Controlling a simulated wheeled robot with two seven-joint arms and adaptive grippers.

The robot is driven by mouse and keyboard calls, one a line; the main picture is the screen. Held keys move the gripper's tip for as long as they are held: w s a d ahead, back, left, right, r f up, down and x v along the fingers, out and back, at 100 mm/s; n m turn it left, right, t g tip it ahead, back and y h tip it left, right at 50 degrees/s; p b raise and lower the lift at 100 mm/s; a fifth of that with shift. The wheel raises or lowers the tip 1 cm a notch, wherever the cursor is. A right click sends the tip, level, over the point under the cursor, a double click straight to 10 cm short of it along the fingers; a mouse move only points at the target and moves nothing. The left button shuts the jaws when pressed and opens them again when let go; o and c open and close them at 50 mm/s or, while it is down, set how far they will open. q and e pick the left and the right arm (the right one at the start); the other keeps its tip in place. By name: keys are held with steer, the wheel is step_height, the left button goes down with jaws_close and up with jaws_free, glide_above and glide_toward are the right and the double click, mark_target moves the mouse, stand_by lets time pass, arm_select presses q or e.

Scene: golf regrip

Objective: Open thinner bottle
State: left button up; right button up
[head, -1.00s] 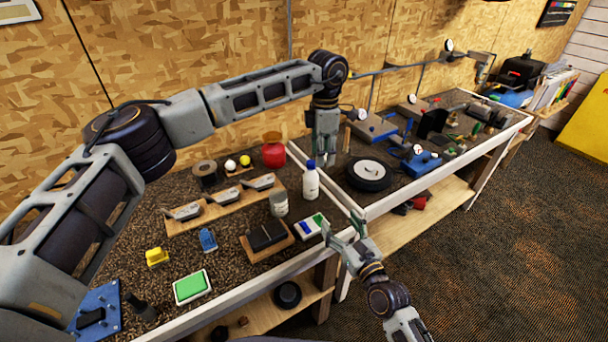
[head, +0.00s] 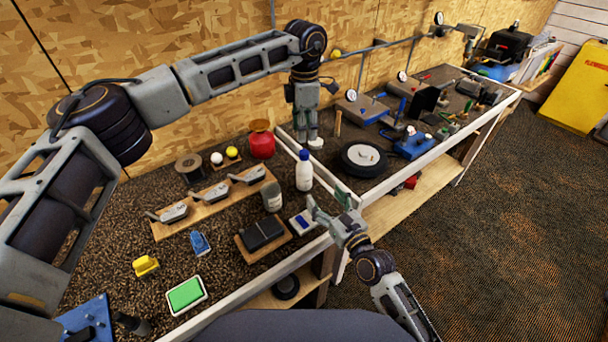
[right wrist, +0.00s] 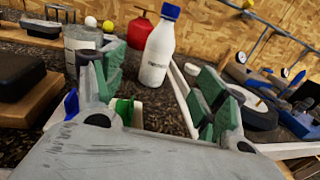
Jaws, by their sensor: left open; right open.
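The thinner bottle (head: 304,172) is white with a blue cap and stands upright on the bench beside the wooden divider. In the right wrist view the bottle (right wrist: 157,50) stands ahead, between my open green-padded fingers as seen from there. My right gripper (head: 332,208) is open and empty at the bench's front edge, just in front of the bottle and apart from it. My left gripper (head: 306,138) is open, pointing down behind the bottle near the divider, with nothing seen in it. The cap is on the bottle.
A grey can (head: 272,198) stands left of the bottle, and a red container (head: 261,144) stands behind it. A black block on a wooden base (head: 262,235) and a blue-and-white box (head: 303,221) lie in front. A wheel (head: 364,158) lies right of the divider.

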mark_target(308, 175)
arm_select(q)
steer(key=shift+w+f, duration=0.1)
steer(key=shift+w, duration=0.05)
arm_select(e)
steer(key=shift+w+a+f, duration=0.1)
steer(key=shift+w+a, duration=0.05)
steer(key=shift+w, duration=0.2)
steer(key=shift+x, duration=6.6)
steer(key=shift+c, duration=0.5)
jaws_close()
arm_select(q)
steer(key=shift+m, duration=0.3)
